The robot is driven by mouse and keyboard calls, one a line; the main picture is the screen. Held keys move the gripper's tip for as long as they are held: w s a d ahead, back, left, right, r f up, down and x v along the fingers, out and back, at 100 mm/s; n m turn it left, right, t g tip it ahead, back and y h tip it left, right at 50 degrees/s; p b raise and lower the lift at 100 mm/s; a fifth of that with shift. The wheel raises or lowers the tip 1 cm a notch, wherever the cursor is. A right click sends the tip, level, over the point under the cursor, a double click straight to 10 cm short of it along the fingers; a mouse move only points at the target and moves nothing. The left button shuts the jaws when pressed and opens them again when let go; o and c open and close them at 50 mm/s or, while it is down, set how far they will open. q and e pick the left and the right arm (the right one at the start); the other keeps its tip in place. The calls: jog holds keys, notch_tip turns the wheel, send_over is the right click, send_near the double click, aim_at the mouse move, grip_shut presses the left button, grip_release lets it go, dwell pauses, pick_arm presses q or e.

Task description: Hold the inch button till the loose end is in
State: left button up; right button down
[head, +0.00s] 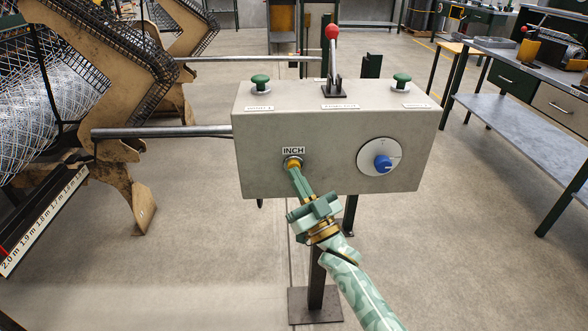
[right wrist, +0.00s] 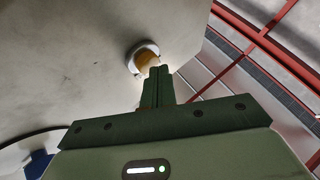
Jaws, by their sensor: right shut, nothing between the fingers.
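The yellow inch button (head: 292,164) is on the front of the grey control box (head: 300,125), under a label reading INCH (head: 293,151). My right gripper (head: 293,170) is shut and empty, with its fingertips at the button. In the right wrist view the closed fingertips (right wrist: 156,72) meet the yellow button (right wrist: 148,61) inside its pale ring; how far it is pressed I cannot tell. The wire mesh roll (head: 50,85) is at the left in the machine; I cannot make out a loose end. My left gripper is not in view.
A blue knob (head: 383,163) is on the box's right front. Two green buttons (head: 260,82) (head: 402,80) and a red-topped lever (head: 332,34) are on top. A metal bar (head: 165,132) joins the box's left side. A workbench (head: 530,80) stands right.

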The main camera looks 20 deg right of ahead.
jog(key=shift+w, duration=0.1)
dwell(0.9)
dwell(0.8)
dwell(0.8)
dwell(0.4)
jog(key=shift+s+a+p, duration=0.2)
jog(key=shift+s+p, duration=0.25)
jog(key=shift+s, duration=0.4)
